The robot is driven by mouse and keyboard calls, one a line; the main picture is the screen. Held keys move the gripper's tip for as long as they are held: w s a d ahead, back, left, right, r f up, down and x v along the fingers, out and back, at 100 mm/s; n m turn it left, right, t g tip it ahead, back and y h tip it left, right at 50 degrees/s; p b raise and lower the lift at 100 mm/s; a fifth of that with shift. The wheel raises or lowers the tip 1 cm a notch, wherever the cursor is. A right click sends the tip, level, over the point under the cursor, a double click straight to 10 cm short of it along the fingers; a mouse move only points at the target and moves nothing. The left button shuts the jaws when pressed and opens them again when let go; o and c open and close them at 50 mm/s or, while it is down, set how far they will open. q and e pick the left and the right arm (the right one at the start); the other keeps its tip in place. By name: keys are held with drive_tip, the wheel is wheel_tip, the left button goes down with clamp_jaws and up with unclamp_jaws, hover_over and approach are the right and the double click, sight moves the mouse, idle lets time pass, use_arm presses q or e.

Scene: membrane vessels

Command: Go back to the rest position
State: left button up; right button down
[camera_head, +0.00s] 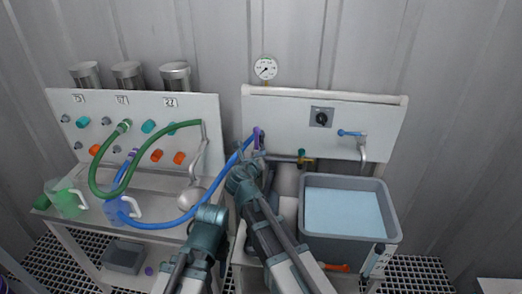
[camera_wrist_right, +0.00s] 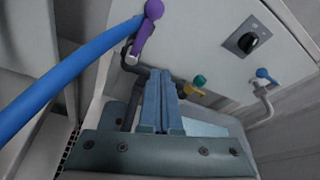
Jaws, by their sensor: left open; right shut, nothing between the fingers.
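My right gripper (camera_head: 252,157) reaches up to the white wall panel (camera_head: 290,120). In the right wrist view its two fingers (camera_wrist_right: 161,88) are together with nothing visible between them. They are just below and right of the purple coupling (camera_wrist_right: 147,32), apart from it. This coupling (camera_head: 258,138) is at the right end of the blue hose (camera_head: 172,222), by a dark pipe fitting (camera_wrist_right: 131,55). My left gripper (camera_head: 210,214) is low, in front of the bench and near the blue hose; its fingers are not clearly visible.
A grey basin (camera_head: 393,222) with pale blue liquid stands at right. A left panel (camera_head: 75,105) carries coloured ports and a green hose (camera_head: 95,170). Two jugs, one green (camera_head: 62,198) and one blue (camera_head: 118,210), stand on the bench. A tap (camera_head: 362,140) overhangs the basin.

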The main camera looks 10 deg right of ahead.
drive_tip(key=s+d+f+m+g+y, duration=0.1)
drive_tip(key=s+d+f+m+g, duration=0.2)
drive_tip(key=s+f+m+g, duration=0.7)
drive_tip(key=s+d+f+m+t+y, duration=0.1)
drive_tip(key=s+d+f+m, duration=0.45)
drive_tip(key=m, duration=1.05)
drive_tip(key=s+a+m+g+y, duration=0.3)
drive_tip(key=s+a+m+y, duration=0.15)
drive_tip(key=s+m, duration=0.5)
use_arm(q)
wheel_tip(320, 180, up, 8)
drive_tip(key=p, duration=0.8)
drive_tip(key=shift+s+a+r, duration=0.25)
drive_tip(key=shift+a, duration=0.15)
use_arm(e)
drive_tip(key=s+a+r+n+g+h, duration=0.1)
drive_tip(key=s+a+r+n, duration=0.2)
drive_tip(key=s+a+r, duration=0.3)
drive_tip(key=a+r, duration=0.2)
drive_tip(key=a, duration=0.3)
drive_tip(key=shift+a+r+h, duration=0.15)
drive_tip(key=shift+r+h, duration=0.2)
drive_tip(key=shift+r, duration=0.05)
